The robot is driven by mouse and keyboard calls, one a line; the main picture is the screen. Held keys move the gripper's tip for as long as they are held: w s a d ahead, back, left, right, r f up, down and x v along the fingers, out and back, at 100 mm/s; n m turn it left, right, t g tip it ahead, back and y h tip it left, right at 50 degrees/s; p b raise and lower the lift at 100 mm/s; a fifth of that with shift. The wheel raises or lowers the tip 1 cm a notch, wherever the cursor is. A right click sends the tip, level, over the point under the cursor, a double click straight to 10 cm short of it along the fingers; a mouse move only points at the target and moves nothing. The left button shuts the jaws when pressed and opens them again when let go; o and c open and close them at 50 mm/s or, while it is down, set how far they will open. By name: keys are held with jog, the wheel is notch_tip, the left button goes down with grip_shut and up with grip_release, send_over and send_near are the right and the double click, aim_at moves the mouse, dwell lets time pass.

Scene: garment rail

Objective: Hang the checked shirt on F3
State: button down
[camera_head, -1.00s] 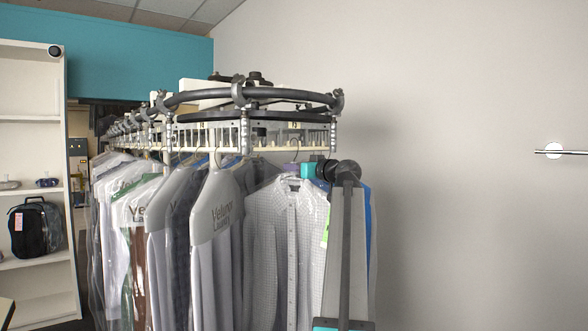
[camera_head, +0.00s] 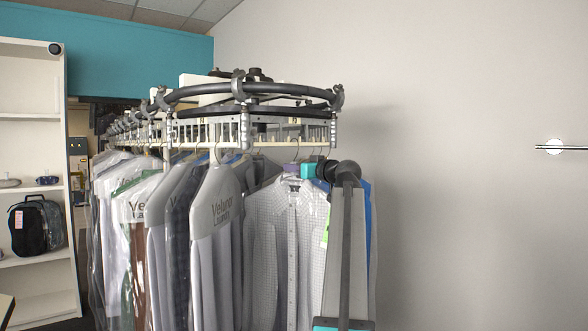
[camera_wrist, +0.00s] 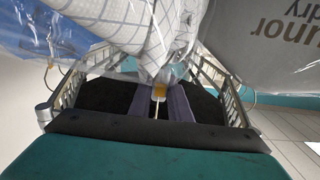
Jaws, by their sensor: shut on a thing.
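The checked shirt (camera_head: 270,215) is white with a fine grid, under clear plastic, and hangs upright at the front right of the rail. It also shows close up at the top of the wrist view (camera_wrist: 150,30). My gripper (camera_wrist: 159,98) is shut on the neck of its hanger, between two purple finger pads. In the head view my gripper (camera_head: 297,169) is just below the slotted bar (camera_head: 275,143). The hanger hook stands up at that bar; I cannot tell whether it rests in a slot. Slot labels are too small to read, so F3 cannot be picked out.
A grey bagged garment (camera_head: 213,220) hangs close left of the shirt, with several others behind it. A blue garment (camera_head: 366,235) shows behind my arm at the right. A curved dark tube (camera_head: 250,90) runs above the bar. Free room lies right, before the wall.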

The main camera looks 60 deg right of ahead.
jog(key=shift+f+b, duration=0.3)
jog(key=shift+f, duration=0.05)
dwell(0.4)
jog(key=c, duration=1.6)
grip_release()
jog(key=shift+o, duration=0.2)
jog(key=shift+f, duration=0.1)
jog(key=shift+s, duration=0.1)
jog(key=b+v, duration=0.3)
jog(key=v, duration=1)
jog(key=shift+s+b, duration=0.3)
jog(key=shift+b, duration=0.1)
jog(key=shift+a, duration=0.15)
